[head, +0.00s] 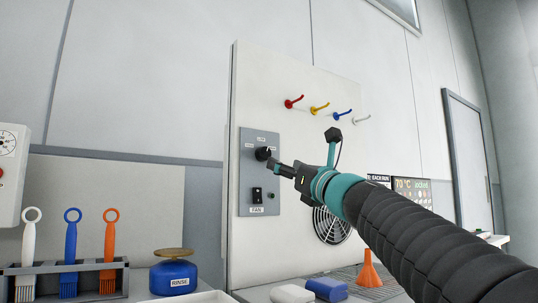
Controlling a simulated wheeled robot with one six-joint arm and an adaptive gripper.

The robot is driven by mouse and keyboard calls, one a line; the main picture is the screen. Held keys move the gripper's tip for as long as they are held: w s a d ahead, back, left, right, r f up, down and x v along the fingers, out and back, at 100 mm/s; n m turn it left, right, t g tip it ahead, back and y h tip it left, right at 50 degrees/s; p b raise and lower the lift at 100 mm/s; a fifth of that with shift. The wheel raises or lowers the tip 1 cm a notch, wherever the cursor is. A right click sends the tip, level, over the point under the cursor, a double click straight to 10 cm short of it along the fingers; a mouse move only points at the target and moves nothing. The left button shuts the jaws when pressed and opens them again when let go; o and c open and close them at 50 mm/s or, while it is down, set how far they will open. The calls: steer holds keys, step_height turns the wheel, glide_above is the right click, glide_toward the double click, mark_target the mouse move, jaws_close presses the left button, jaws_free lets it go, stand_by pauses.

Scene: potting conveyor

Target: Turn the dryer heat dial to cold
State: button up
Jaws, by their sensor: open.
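The heat dial (262,154) is a black round knob on a grey control plate (246,190), fixed to an upright white panel. Small markings sit around it, too small to read. My gripper (278,166) is open and points left at the dial, its fingertips just to the right of it. I cannot tell whether they touch the dial. Part of the dial's lower right side is near or behind the fingertips. A black rocker switch (257,195) sits below the dial, above a label reading FAN.
Coloured hooks (293,102) line the panel's upper part. A round fan grille (331,225) is partly behind my arm. Below are an orange funnel (369,270), a blue block (327,289), a blue RINSE container (174,277) and a brush rack (66,266). Space left of the control plate is clear.

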mark_target(266, 155)
steer(key=p+x, duration=0.2)
steer(key=x, duration=0.6)
steer(key=shift+w+a+r, duration=0.15)
steer(key=shift+w+r, duration=0.05)
steer(key=c, duration=1.1)
